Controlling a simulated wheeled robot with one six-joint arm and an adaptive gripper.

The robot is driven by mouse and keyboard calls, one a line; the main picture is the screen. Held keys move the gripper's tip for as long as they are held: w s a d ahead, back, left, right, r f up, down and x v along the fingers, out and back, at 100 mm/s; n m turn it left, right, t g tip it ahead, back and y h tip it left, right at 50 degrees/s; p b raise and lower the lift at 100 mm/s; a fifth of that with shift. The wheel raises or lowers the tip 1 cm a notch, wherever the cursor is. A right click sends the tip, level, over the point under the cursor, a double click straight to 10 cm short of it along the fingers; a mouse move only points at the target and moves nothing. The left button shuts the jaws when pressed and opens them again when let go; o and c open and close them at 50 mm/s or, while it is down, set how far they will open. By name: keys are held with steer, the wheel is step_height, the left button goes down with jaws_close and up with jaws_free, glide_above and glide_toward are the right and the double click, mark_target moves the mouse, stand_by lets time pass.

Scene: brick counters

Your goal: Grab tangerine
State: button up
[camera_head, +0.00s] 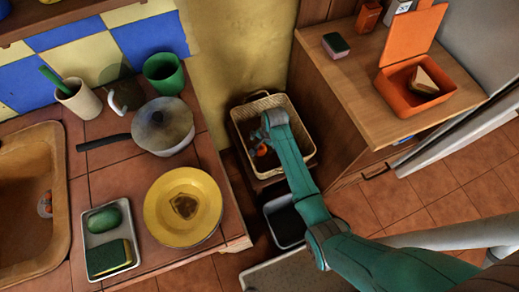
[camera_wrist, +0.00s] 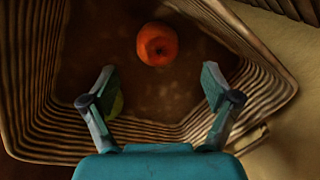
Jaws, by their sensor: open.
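The tangerine (camera_wrist: 157,44) is a round orange fruit on the brown floor of a wicker basket (camera_wrist: 270,45), near the top middle of the wrist view. In the head view the tangerine (camera_head: 262,150) is a small orange patch beside my gripper (camera_head: 258,138), inside the basket (camera_head: 304,134). In the wrist view my gripper (camera_wrist: 160,82) is open and empty, its two teal fingers spread apart. The tangerine lies beyond the fingertips, between their lines, and looks apart from them. A green thing (camera_wrist: 115,104) shows partly behind the left finger.
The basket's ribbed walls surround my gripper closely. A tiled counter (camera_head: 110,186) with a pot (camera_head: 163,126) and yellow plate (camera_head: 183,206) stands left. A wooden cabinet (camera_head: 345,70) with an orange box (camera_head: 412,90) stands right. A dark bin (camera_head: 286,219) sits below the basket.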

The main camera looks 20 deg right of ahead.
mark_target(261, 148)
steer(key=shift+w+a+f, duration=0.1)
steer(key=shift+a+f, duration=0.05)
steer(key=shift+f, duration=0.95)
steer(key=shift+w+a+f, duration=0.1)
steer(key=shift+w+f, duration=0.05)
steer(key=shift+f, duration=0.9)
steer(key=shift+w+a+f, duration=0.1)
steer(key=shift+a+f, duration=0.05)
steer(key=shift+f, duration=0.95)
steer(key=c, duration=1.3)
steer(key=shift+o, duration=0.2)
steer(key=shift+r, duration=0.1)
